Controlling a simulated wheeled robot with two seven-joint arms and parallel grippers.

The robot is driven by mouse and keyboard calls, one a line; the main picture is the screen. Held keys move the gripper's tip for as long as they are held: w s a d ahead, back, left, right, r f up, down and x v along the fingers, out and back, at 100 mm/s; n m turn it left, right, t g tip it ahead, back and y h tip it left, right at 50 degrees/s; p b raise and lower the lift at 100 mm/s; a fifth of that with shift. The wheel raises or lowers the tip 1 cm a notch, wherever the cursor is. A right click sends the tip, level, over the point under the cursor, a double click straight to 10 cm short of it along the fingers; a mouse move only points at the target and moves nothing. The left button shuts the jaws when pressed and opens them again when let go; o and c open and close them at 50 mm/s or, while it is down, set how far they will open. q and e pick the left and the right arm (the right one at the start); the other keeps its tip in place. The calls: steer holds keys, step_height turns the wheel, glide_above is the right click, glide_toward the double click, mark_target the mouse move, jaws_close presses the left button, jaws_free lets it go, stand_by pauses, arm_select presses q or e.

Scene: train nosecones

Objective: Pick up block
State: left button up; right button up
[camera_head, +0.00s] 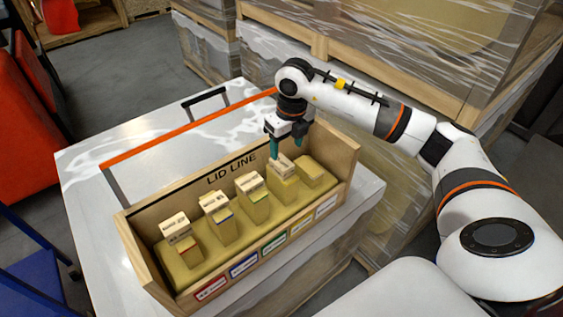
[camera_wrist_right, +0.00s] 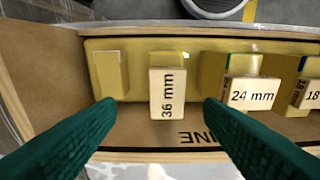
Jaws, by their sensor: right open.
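Several pale wooden blocks with printed labels rest on yellow posts in a wooden box marked LID LINE (camera_head: 232,169). The 36 mm block (camera_wrist_right: 160,78) is on the second post from the right in the head view, where it shows as a small block (camera_head: 283,168). My right gripper (camera_head: 286,149) is open with teal fingers, just above this block. In the right wrist view the fingers (camera_wrist_right: 160,105) stand on either side of the block, with gaps on both sides. The 24 mm block (camera_wrist_right: 251,93) stands beside it. My left gripper is not seen.
The rightmost yellow post (camera_head: 311,171) carries no labelled block. The box stands on a white cart top (camera_head: 92,190) with an orange-barred handle (camera_head: 190,126). Wrapped pallets (camera_head: 400,40) stand behind. Red (camera_head: 22,130) and blue (camera_head: 38,262) items are at the left.

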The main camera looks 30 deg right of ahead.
mark_target(282, 161)
steer(key=shift+f, duration=0.75)
steer(key=shift+w+a+f+p, duration=0.1)
steer(key=shift+f+p, duration=0.15)
steer(key=shift+p, duration=0.15)
steer(key=f, duration=0.1)
steer(key=f+p, duration=0.2)
steer(key=shift+w+a+f, duration=0.3)
steer(key=shift+a, duration=0.05)
steer(key=shift+w+f, duration=0.1)
steer(key=shift+f, duration=0.5)
steer(key=c, duration=1.1)
steer(key=shift+c, duration=0.2)
steer(key=shift+r, duration=0.15)
